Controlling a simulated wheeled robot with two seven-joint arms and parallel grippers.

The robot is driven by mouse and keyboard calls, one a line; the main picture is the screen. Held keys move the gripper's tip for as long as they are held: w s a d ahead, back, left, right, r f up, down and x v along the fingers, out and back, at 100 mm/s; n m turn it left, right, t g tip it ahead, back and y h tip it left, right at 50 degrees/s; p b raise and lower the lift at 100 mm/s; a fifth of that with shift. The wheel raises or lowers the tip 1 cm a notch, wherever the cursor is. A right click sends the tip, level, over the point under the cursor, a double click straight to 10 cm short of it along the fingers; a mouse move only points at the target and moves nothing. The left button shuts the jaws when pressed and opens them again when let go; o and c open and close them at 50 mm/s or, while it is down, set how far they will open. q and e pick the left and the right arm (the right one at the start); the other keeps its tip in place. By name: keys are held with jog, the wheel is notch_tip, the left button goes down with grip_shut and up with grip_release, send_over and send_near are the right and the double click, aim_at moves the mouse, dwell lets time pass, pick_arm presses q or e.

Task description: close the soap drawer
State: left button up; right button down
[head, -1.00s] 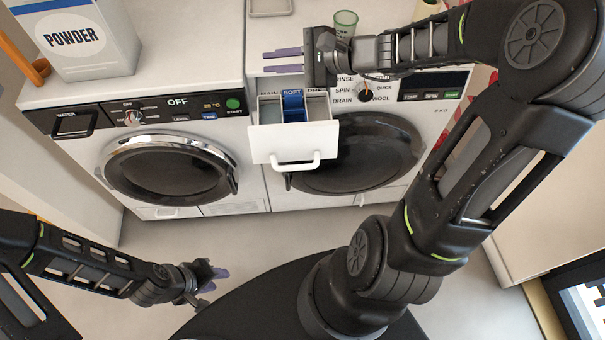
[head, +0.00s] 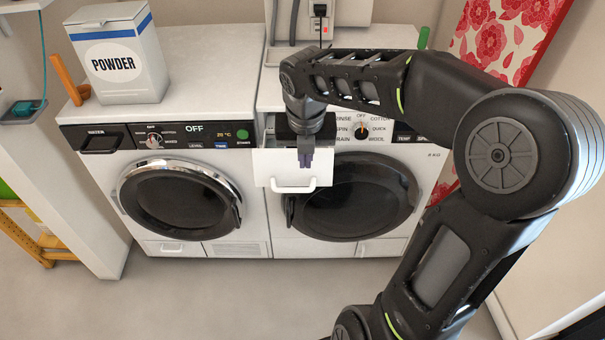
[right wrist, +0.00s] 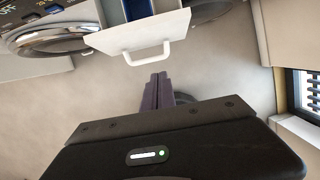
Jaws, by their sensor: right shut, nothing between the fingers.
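The soap drawer (head: 275,166) of the right-hand machine is pulled out, its white front and handle (head: 293,188) facing me. In the right wrist view, the drawer front (right wrist: 140,38), its handle (right wrist: 150,56) and a blue compartment (right wrist: 137,9) show at the top. My right gripper (head: 306,163) points down at the drawer front, its purple fingers shut and empty. In the right wrist view its fingers (right wrist: 158,78) sit just below the handle, with a small gap in the picture. Whether they touch the front is unclear. My right wrist hides most of the drawer's inside. My left gripper is out of view.
A washing machine (head: 185,140) stands to the left with a powder box (head: 117,60) on top. The right machine's round door (head: 350,195) is below the drawer. An orange-brown object (head: 70,82) stands beside the box. The floor (head: 200,295) in front is clear.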

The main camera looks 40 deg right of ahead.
aim_at(304, 175)
dwell(0.3)
jog(key=b+x, duration=0.1)
jog(key=x, duration=0.9)
jog(key=shift+f+b, duration=0.3)
jog(key=shift+b, duration=0.05)
jog(key=shift+w+d, duration=0.7)
jog(key=shift+w, duration=0.35)
jog(key=shift+w+d+f, duration=0.15)
jog(key=shift+w+d, duration=0.3)
jog(key=shift+w, duration=0.05)
